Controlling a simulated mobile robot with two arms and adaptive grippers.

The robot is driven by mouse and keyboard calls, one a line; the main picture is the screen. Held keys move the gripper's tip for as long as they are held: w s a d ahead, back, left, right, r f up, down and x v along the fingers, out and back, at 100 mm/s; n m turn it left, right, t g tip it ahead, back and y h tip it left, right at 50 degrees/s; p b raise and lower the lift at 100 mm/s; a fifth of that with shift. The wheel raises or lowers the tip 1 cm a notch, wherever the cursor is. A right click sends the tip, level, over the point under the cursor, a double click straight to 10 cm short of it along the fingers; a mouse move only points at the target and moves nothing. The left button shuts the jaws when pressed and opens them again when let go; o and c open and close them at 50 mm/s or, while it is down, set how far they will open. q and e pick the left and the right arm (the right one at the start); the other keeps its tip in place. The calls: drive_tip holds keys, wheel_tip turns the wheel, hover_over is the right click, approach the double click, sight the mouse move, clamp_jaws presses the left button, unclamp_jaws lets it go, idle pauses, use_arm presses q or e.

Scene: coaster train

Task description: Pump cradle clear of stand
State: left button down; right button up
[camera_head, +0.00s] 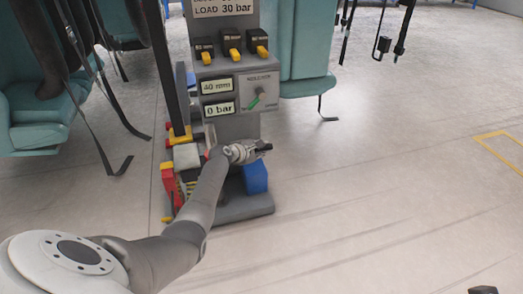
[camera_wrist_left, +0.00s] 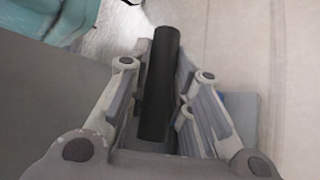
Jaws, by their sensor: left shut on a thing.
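The grey stand (camera_head: 228,126) rises at the centre of the head view. It has labels reading "40 mm" and "0 bar", a round dial with a green pointer, and several yellow-tipped levers on top. My left gripper (camera_head: 262,148) is in front of its lower part. In the left wrist view, my left gripper (camera_wrist_left: 165,78) is shut on a black cylindrical bar (camera_wrist_left: 160,85), which lies lengthwise between the fingers. I cannot tell which part is the pump cradle. A small dark piece at the bottom right edge of the head view may be my right gripper (camera_head: 483,290).
A blue block (camera_head: 255,178) sits on the stand's dark base (camera_head: 245,207). Red and yellow parts (camera_head: 168,185) are at its left. Teal seats (camera_head: 35,105) with hanging straps stand at left and behind. The floor at right is clear, with a yellow outline (camera_head: 500,150).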

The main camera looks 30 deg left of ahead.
use_arm(q)
drive_tip(key=r, duration=0.1)
drive_tip(key=w+a+r+p, duration=0.1)
drive_tip(key=a+r, duration=0.1)
drive_tip(key=shift+w+r, duration=0.2)
drive_tip(key=shift+w, duration=0.1)
drive_tip(key=shift+w+a+r+p, duration=0.4)
drive_tip(key=shift+w+a+r, duration=0.1)
drive_tip(key=shift+a+r, duration=0.15)
drive_tip(key=c, duration=1.3)
unclamp_jaws()
drive_tip(key=shift+f, duration=0.35)
drive_tip(key=shift+s+d, duration=0.1)
drive_tip(key=shift+s, duration=0.45)
drive_tip(key=v, duration=1.1)
drive_tip(key=shift+r, duration=0.2)
